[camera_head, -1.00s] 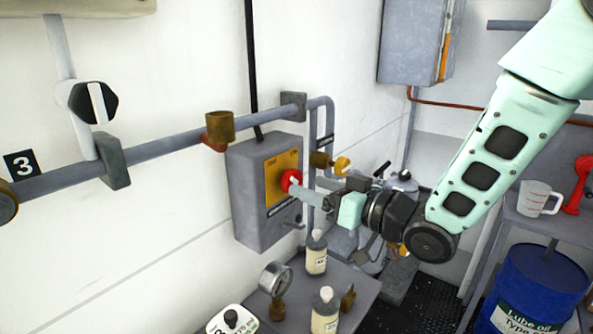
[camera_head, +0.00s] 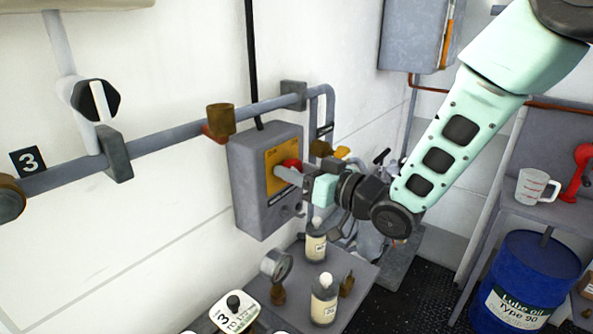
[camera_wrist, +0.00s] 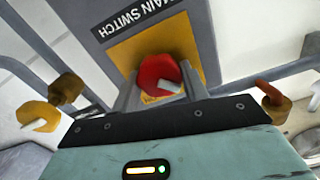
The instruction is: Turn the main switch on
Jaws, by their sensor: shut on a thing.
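The main switch is a grey wall box (camera_head: 258,195) with a yellow plate (camera_head: 277,183) and a red rotary knob (camera_head: 292,164). The wrist view shows the red knob (camera_wrist: 160,75) with a pale handle bar, and the label "MAIN SWITCH" (camera_wrist: 140,14) on the box. My gripper (camera_head: 284,174) is at the front of the box, shut on the red knob. In the wrist view one finger of my gripper (camera_wrist: 160,92) is on each side of the knob. The fingers hide part of the knob and plate in the head view.
A grey pipe (camera_head: 175,140) with brass valves runs along the wall beside the box. Bottles (camera_head: 324,300) and a gauge (camera_head: 277,266) stand on a bench below. A blue oil drum (camera_head: 525,280) and a measuring jug (camera_head: 535,186) are at the right.

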